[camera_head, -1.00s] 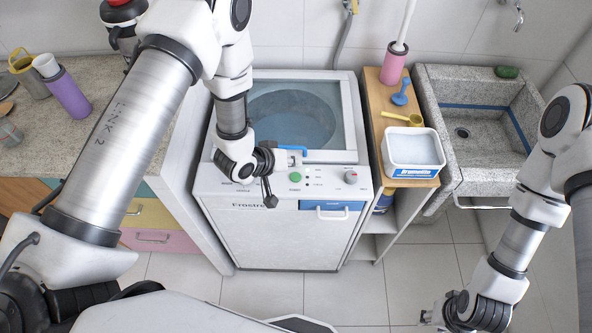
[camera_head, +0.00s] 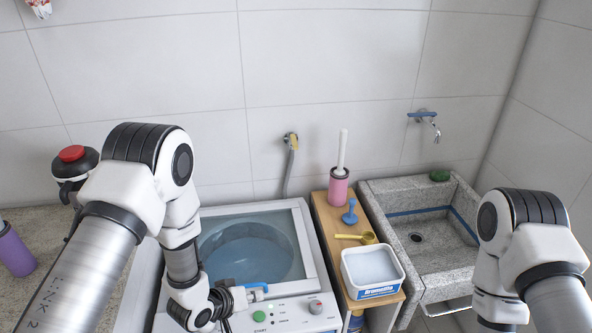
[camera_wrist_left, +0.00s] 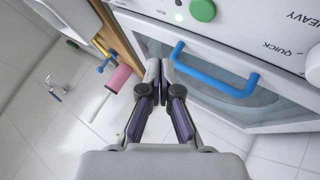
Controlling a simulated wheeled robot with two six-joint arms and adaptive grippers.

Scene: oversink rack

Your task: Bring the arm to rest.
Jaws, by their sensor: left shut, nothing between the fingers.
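My left gripper (camera_wrist_left: 158,68) is shut and empty in the left wrist view, its fingertips together beside the blue handle (camera_wrist_left: 215,70) of the washing machine lid. I cannot tell whether they touch the handle. In the head view my left arm is bent at the elbow and reaches down over the front left of the washing machine (camera_head: 292,318), where the gripper (camera_head: 236,304) shows only in part. My right arm comes in at the right and points down; its gripper is outside the picture.
The washer's glass lid (camera_head: 250,250) is closed. To its right a narrow wooden shelf (camera_head: 326,232) holds a white tub (camera_head: 372,268), a yellow scoop (camera_head: 358,238), a blue item and a pink brush holder (camera_head: 338,187). A stone sink (camera_head: 432,268) stands beyond. A purple tumbler (camera_head: 14,252) is far left.

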